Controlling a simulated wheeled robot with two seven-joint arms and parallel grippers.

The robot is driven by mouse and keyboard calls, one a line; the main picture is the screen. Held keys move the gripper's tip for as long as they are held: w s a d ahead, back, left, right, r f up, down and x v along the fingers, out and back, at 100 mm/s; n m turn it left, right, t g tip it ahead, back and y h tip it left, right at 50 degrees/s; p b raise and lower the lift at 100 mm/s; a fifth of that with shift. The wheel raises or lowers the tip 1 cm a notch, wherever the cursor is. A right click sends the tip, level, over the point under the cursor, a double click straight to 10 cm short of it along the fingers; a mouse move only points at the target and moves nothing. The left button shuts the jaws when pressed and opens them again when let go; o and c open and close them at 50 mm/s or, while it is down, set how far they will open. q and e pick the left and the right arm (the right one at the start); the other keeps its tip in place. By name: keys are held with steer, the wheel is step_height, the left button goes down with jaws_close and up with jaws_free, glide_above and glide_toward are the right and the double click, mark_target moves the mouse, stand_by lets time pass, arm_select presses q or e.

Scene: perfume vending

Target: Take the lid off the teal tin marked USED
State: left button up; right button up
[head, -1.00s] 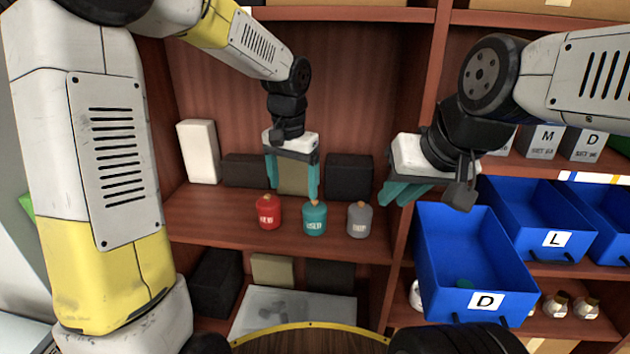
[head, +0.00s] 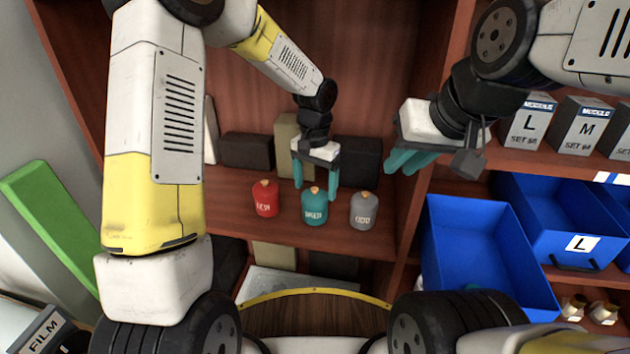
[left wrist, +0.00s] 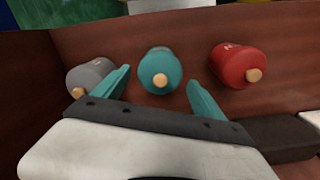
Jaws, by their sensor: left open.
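The teal tin marked USED (head: 314,209) stands upright on the shelf, between a red tin (head: 265,201) and a grey tin (head: 363,212). Its lid with a tan knob (head: 314,190) is on. My left gripper (head: 316,193) is open and points down over the teal tin, fingers apart to either side of its top. In the left wrist view the teal tin (left wrist: 160,69) lies between and beyond the fingertips (left wrist: 158,78), and nothing is held. My right gripper (head: 400,165) is at the right, by the shelf divider. Its teal fingers look apart, with nothing seen between them.
The red tin (left wrist: 236,65) and grey tin (left wrist: 90,75) flank the teal one closely. Dark boxes (head: 357,160) stand behind. Blue bins (head: 480,250) are at the right beyond the wooden divider. Bare shelf (head: 225,190) lies left of the red tin.

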arm_select(q)
steer(key=shift+f, duration=0.4)
steer(key=shift+c, duration=0.2)
steer(key=shift+s, duration=0.1)
steer(key=c, duration=1.5)
